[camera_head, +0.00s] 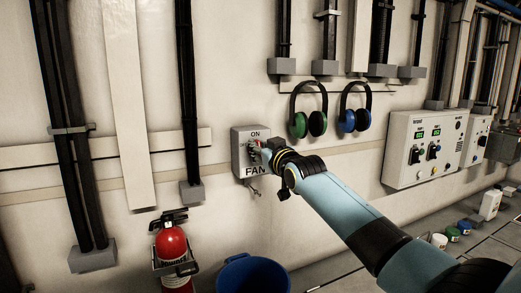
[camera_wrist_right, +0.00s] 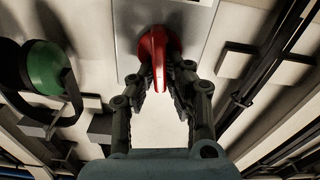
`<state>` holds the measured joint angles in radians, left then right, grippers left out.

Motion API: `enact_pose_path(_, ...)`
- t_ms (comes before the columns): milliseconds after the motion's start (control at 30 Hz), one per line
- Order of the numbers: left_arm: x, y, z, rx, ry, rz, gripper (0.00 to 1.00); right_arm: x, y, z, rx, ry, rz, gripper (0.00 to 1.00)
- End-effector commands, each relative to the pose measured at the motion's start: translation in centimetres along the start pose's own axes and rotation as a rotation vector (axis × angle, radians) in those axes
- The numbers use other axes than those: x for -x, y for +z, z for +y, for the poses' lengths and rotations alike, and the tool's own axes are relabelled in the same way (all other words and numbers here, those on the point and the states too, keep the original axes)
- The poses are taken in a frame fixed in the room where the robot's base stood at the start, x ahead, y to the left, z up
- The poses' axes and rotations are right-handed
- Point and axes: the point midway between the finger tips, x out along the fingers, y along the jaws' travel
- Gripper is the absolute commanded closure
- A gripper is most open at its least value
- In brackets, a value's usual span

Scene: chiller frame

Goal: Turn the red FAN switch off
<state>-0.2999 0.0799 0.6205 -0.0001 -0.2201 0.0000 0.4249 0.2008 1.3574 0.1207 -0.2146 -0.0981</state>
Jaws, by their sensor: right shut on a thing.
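The FAN switch is a grey box (camera_head: 238,140) on the wall, marked ON at the top and FAN at the bottom. My right gripper (camera_head: 258,148) is at the front of the box and hides part of it. In the right wrist view, the red switch handle (camera_wrist_right: 158,50) stands between the two fingers of my right gripper (camera_wrist_right: 162,90), which are shut on it. The handle's exact angle is hard to tell in the head view. My left gripper is not in view.
Green ear muffs (camera_head: 299,125) and blue ear muffs (camera_head: 347,121) hang right of the box. A control panel (camera_head: 400,150) is farther right. A fire extinguisher (camera_head: 172,243) and a blue bucket (camera_head: 240,277) stand below. Dark pipes run down the wall at left.

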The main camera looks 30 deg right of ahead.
Motion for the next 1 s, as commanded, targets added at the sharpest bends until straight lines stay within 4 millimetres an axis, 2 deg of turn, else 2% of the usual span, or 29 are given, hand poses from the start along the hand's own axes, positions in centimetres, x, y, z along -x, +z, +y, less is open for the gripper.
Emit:
enact_pose_path(400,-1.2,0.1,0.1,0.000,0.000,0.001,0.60,0.0,0.3,-0.7,0.383,0.000,-0.001,1.00)
enact_pose_path(1000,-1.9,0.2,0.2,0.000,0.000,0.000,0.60,0.0,0.9,-1.5,0.951,-0.002,-0.002,1.00)
